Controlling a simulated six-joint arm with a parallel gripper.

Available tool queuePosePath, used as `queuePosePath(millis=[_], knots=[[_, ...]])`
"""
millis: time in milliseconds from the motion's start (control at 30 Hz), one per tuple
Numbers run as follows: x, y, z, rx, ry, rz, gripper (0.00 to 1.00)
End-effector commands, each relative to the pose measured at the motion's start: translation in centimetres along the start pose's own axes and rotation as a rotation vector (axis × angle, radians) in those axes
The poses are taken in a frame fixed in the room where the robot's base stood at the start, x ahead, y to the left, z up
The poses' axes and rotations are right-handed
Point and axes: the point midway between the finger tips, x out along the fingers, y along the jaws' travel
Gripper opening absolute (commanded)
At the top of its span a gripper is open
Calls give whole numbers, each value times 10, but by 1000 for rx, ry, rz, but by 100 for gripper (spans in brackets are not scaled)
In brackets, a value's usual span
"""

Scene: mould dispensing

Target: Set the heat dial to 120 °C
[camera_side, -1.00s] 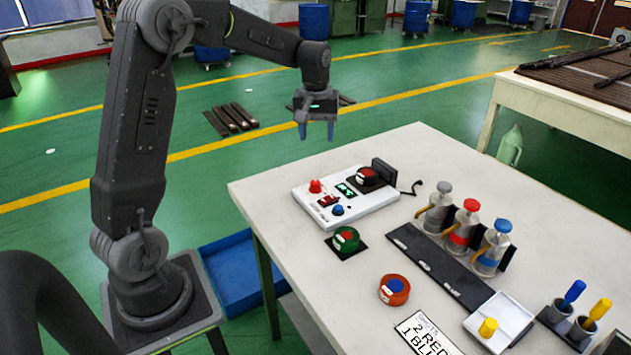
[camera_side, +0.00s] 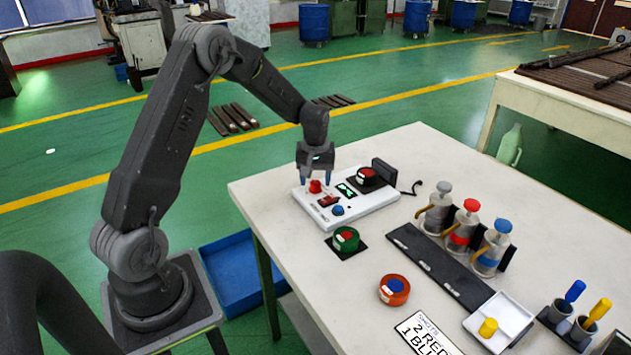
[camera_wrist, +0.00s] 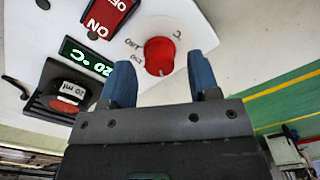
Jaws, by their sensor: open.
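The red heat dial (camera_side: 315,187) is on the left end of the white control unit (camera_side: 375,205). In the wrist view the dial (camera_wrist: 160,57) has a pale pointer mark at its lower edge and small labels around it. My gripper (camera_side: 315,180) is open and low over the dial, pointing down. In the wrist view the gripper's blue fingers (camera_wrist: 162,75) stand either side of the dial, with gaps showing. The green display (camera_wrist: 86,57) shows "20 °C"; a finger is close to its end, so I cannot tell whether a digit is hidden.
A red ON/OFF switch (camera_wrist: 108,15) sits beside the dial. A round black fixture (camera_side: 368,177), a blue button (camera_side: 338,210) and a green round mould (camera_side: 346,239) are near. Bottles (camera_side: 462,225) stand to the right. The table front left is clear.

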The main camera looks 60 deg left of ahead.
Motion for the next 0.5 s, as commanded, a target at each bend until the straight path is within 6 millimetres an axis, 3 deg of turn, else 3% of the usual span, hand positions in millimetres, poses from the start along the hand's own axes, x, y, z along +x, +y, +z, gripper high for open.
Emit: queuePosePath(millis=[133,433,500], knots=[[10,0,0,0,0,0,56],[12,0,0,0,0,0,56],[11,0,0,0,0,0,49]])
